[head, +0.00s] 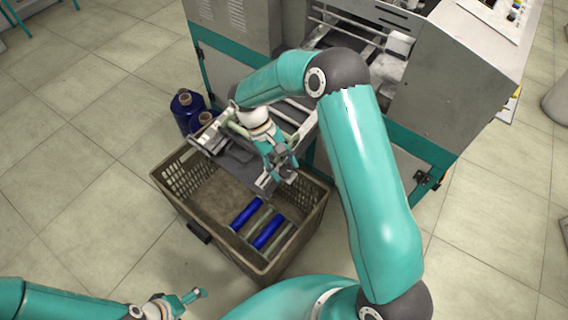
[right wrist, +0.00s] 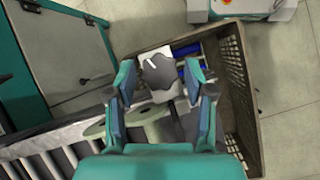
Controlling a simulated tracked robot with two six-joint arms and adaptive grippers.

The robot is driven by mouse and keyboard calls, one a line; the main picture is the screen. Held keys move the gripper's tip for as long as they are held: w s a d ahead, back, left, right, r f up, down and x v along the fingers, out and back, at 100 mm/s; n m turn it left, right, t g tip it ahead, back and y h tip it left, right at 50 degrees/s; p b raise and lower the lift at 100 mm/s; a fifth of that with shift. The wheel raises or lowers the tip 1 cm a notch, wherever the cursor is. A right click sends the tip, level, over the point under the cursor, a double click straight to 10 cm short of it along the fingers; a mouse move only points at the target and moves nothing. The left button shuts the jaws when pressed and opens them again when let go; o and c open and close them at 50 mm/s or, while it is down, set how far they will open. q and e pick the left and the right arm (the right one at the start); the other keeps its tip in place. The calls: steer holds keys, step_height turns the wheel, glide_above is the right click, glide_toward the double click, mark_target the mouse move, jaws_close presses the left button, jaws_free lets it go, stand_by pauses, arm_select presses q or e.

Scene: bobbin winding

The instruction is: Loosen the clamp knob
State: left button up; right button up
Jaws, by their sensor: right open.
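The clamp knob (right wrist: 158,72) is a dark grey lobed knob with a white mark, on a light plate, in the right wrist view. My right gripper (right wrist: 160,78) is open, with one finger on each side of the knob and a visible gap to each. I cannot tell how deep the fingers reach. In the head view my right gripper (head: 280,170) is over the crate's back edge, and it hides most of the knob. My left gripper (head: 187,299) is low at the left, away from the knob; its fingers are too small to read.
A brown crate (head: 178,202) with blue and pale bobbins (head: 268,232) stands below. Pale spools (right wrist: 150,122) sit beside the knob in the right wrist view. Blue cones (head: 186,104) stand left of the machine (head: 450,85). The floor at left is clear.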

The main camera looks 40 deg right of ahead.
steer(key=v, duration=1.2)
steer(key=shift+f, duration=0.1)
